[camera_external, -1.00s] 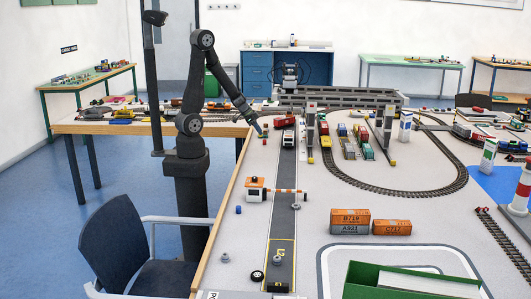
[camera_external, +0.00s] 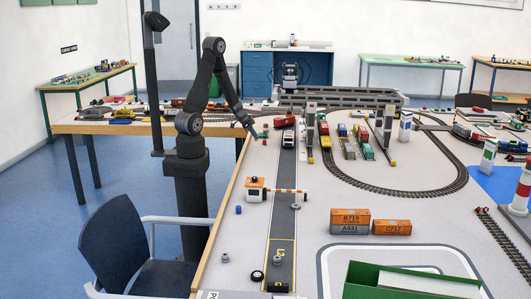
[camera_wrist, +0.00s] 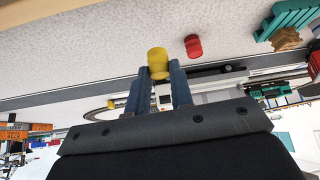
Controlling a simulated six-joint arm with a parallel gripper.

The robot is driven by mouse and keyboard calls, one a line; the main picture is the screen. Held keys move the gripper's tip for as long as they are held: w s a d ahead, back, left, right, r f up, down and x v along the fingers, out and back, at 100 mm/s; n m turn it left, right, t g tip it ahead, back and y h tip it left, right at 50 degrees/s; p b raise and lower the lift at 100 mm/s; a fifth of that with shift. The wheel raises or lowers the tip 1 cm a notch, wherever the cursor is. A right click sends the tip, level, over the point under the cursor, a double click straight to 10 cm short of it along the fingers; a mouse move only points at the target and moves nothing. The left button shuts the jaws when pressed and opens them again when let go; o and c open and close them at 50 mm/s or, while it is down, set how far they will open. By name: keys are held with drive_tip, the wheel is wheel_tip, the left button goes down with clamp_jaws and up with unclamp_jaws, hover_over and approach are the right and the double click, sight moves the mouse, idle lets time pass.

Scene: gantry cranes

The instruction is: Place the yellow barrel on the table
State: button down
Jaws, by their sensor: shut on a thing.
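The yellow barrel (camera_wrist: 158,62) is between the two fingertips of my gripper (camera_wrist: 160,80) in the wrist view. The fingers are shut on it, and its upper part sticks out past their tips. In the external view my gripper (camera_external: 254,130) is over the left edge area of the layout table (camera_external: 228,205), near its far end. The barrel is too small to make out there. I cannot tell whether it touches the table.
A red barrel (camera_wrist: 193,45) stands close to the yellow one in the wrist view. A teal object (camera_wrist: 290,20) is farther right. A red truck (camera_external: 284,121) and an orange-and-white barrier house (camera_external: 255,189) are nearby. Pale tabletop lies free between them.

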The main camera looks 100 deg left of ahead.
drive_tip(key=shift+f, duration=2.05)
drive_tip(key=shift+f, duration=0.15)
drive_tip(key=c, duration=1.3)
unclamp_jaws()
drive_tip(key=shift+s+r, duration=0.15)
drive_tip(key=shift+r, duration=0.3)
drive_tip(key=v, duration=1.1)
drive_tip(key=shift+s+r, duration=0.1)
drive_tip(key=shift+r, duration=0.05)
